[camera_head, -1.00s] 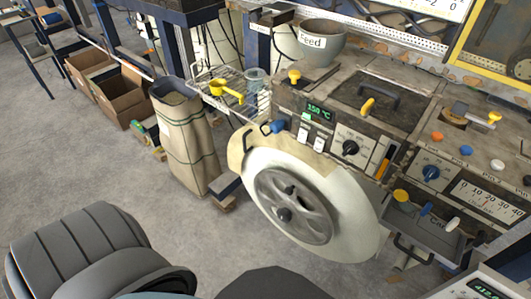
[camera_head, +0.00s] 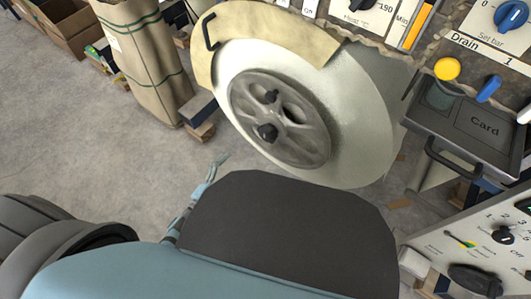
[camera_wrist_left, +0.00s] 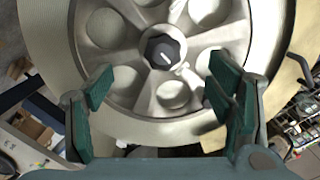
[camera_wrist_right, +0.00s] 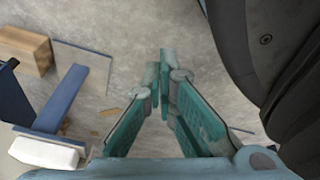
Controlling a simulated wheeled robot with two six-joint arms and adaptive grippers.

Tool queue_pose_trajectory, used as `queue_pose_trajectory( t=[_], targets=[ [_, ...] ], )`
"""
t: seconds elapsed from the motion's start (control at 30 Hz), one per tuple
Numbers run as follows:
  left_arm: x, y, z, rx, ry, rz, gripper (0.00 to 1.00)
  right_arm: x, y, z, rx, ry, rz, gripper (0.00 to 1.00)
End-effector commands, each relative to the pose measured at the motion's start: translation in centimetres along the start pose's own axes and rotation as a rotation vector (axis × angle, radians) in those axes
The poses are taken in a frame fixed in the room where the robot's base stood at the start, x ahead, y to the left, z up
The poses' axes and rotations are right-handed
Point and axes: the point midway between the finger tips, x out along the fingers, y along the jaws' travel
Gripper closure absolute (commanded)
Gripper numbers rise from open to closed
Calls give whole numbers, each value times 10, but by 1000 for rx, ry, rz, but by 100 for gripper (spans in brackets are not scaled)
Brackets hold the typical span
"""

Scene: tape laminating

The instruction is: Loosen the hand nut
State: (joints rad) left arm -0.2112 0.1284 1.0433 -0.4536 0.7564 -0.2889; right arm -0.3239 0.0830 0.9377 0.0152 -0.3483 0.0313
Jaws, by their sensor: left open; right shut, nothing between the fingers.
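The hand nut appears to be the dark knob (camera_wrist_left: 163,52) with a pale pointer mark, on the hub of the grey spoked wheel (camera_wrist_left: 127,62) in the left wrist view. My right gripper (camera_wrist_right: 164,72) is shut and empty above the floor.
A beige cover (camera_head: 212,60) sits on the large white drum (camera_head: 352,110). A sack (camera_head: 143,60) stands at left. A card tray (camera_head: 470,125) and a control panel (camera_head: 475,235) are at right. A blue bar (camera_wrist_right: 73,98) lies near my right gripper.

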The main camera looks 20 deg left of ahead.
Motion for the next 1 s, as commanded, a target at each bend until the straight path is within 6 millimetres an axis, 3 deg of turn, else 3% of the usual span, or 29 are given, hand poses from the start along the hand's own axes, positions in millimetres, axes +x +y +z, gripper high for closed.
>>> queue_pose_trajectory(
  t=[0.03, 0.23, 0.43, 0.6, 0.77, 1.0],
  targets=[
    [5, 4, -2, 28, 48, -9, 26, 13, 0, 1, 4, 6, 0, 100],
    [34, -3, -19, 53, 95, -18, 26, 11, -2, -10, 16, 25, -5, 100],
    [94, -2, -23, 50, 95, -17, 26, 17, -11, -30, 35, 58, -20, 100],
    [133, -2, -26, 49, 91, -14, 26, 5, -13, -50, 12, 44, -24, 100],
    [149, -3, -28, 50, 89, -13, 26, -5, -14, -59, -1, 34, -24, 100],
    [151, -4, -29, 49, 88, -12, 26, -8, -14, -60, -3, 30, -24, 100]
  ],
)
